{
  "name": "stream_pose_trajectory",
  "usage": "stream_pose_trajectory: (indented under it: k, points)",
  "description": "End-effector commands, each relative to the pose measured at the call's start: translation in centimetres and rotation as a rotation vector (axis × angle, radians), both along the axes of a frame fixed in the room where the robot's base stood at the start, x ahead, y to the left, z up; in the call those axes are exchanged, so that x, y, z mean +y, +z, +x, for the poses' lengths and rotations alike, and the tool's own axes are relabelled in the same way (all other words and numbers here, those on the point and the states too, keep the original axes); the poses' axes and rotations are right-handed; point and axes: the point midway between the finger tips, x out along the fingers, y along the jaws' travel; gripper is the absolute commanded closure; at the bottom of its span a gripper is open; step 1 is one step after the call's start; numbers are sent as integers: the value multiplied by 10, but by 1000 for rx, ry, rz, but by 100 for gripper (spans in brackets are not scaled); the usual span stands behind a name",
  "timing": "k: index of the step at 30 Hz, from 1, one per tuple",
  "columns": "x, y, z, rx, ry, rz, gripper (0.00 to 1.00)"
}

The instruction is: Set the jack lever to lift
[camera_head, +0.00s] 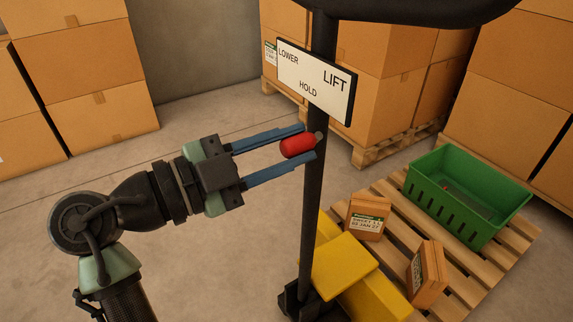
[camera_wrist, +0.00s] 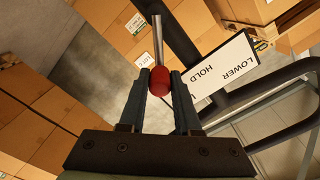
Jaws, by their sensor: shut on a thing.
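The jack lever has a red knob (camera_head: 297,145) on a short metal rod. The rod meets the black pole (camera_head: 314,190) just below the sign. My gripper (camera_head: 307,142) reaches in from the left and is shut on the red knob, one blue finger on each side. In the wrist view the knob (camera_wrist: 159,80) sits between the fingertips, with the rod (camera_wrist: 157,40) running up from it. The white sign (camera_head: 316,80) reads LOWER at left, HOLD at the bottom middle and LIFT at right. The knob lies left of the pole, below the LOWER and HOLD end.
A black handle (camera_head: 405,10) tops the pole. A yellow jack body (camera_head: 345,265) stands at its foot. A pallet (camera_head: 485,255) at right carries a green crate (camera_head: 470,195) and small boxes (camera_head: 367,217). Stacked cartons (camera_head: 85,60) stand behind. The floor at left is clear.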

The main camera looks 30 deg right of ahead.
Motion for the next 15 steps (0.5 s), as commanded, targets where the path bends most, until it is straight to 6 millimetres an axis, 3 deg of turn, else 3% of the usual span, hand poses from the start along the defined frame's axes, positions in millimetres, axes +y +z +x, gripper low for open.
stream_pose_trajectory:
  k: [15]
  points:
    - [0,-3,-4,-70,-3,5,100]
